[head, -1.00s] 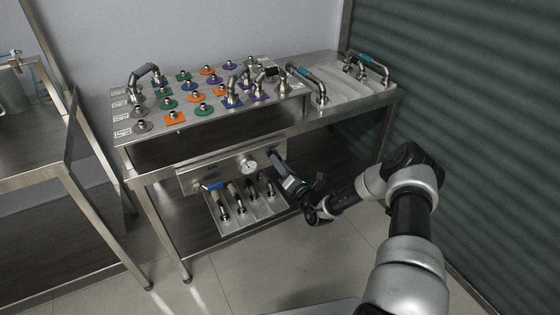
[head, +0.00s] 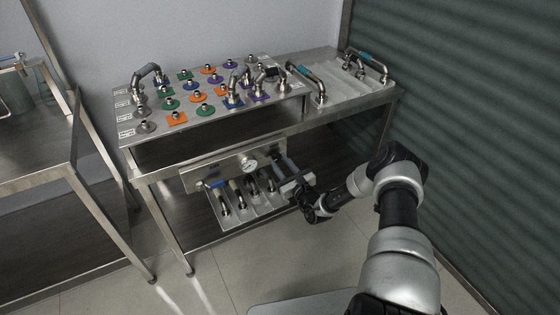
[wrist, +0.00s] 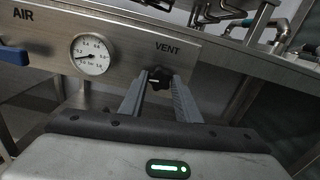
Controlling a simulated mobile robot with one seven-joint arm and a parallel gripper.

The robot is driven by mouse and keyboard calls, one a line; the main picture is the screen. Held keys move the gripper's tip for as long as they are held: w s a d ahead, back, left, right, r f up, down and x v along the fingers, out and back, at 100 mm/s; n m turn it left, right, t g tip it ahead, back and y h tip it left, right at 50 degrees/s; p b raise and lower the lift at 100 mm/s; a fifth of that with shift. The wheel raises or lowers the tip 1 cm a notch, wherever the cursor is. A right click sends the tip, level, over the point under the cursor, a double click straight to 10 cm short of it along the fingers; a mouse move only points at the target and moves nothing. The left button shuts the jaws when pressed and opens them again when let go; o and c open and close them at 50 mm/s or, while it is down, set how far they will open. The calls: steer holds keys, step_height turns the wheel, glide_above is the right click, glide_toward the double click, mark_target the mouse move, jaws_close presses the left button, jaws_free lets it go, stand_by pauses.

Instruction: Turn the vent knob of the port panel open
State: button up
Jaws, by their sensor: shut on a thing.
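The port panel (head: 222,168) is a metal plate under the front edge of the bench; it also fills the upper left of the wrist view (wrist: 120,38). The dark vent knob (wrist: 159,76) sits below the word VENT, with a pale mark on its face. My gripper (wrist: 160,92) is shut on the vent knob, one finger on each side of it. In the head view my gripper (head: 283,168) reaches the right end of the panel and hides the knob.
A round gauge (wrist: 90,54) and a blue-handled AIR valve (wrist: 12,58) sit left of the knob. A rack of hose ends (head: 250,200) hangs below the panel. The bench top (head: 340,93) above carries several ports and bent pipes. Open floor lies in front.

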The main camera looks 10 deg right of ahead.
steer(key=n+p, duration=0.1)
steer(key=n, duration=0.3)
steer(key=shift+n, duration=0.3)
stand_by(0.4)
steer(key=o, duration=1)
steer(key=shift+o, duration=0.2)
steer(key=p+v, duration=0.2)
steer(key=v, duration=1.5)
steer(key=shift+s, duration=0.2)
steer(key=shift+d, duration=0.1)
